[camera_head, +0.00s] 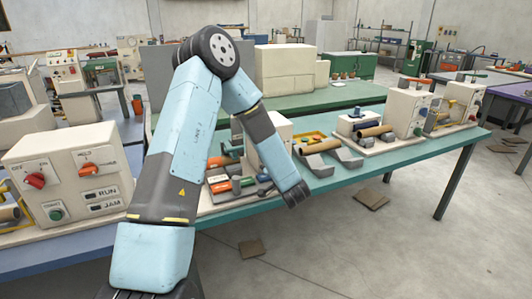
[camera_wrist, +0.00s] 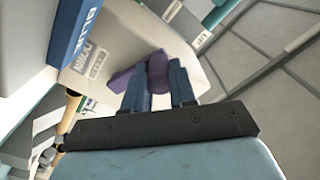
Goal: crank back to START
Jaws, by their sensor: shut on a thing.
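In the wrist view, my gripper (camera_wrist: 157,84) is shut on a purple crank handle (camera_wrist: 157,66), with one dark blue finger on each side. A purple crank arm (camera_wrist: 122,79) runs left from the handle, in front of the cream winder housing (camera_wrist: 135,45). A label (camera_wrist: 97,65) with rotated lettering is on the housing; I cannot read a START mark. In the head view, my arm reaches over the green bench to the cream winder (camera_head: 281,127). My forearm partly covers the winder, and the crank and jaws cannot be made out there.
The green bench (camera_head: 375,158) also holds orange and grey parts (camera_head: 222,186), a yellow tray (camera_head: 318,145) and cardboard rolls (camera_head: 322,146). A cream panel (camera_head: 70,165) with red knobs stands at left. In the wrist view, a blue lettered block (camera_wrist: 76,30) is close on the left. Floor is open at right.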

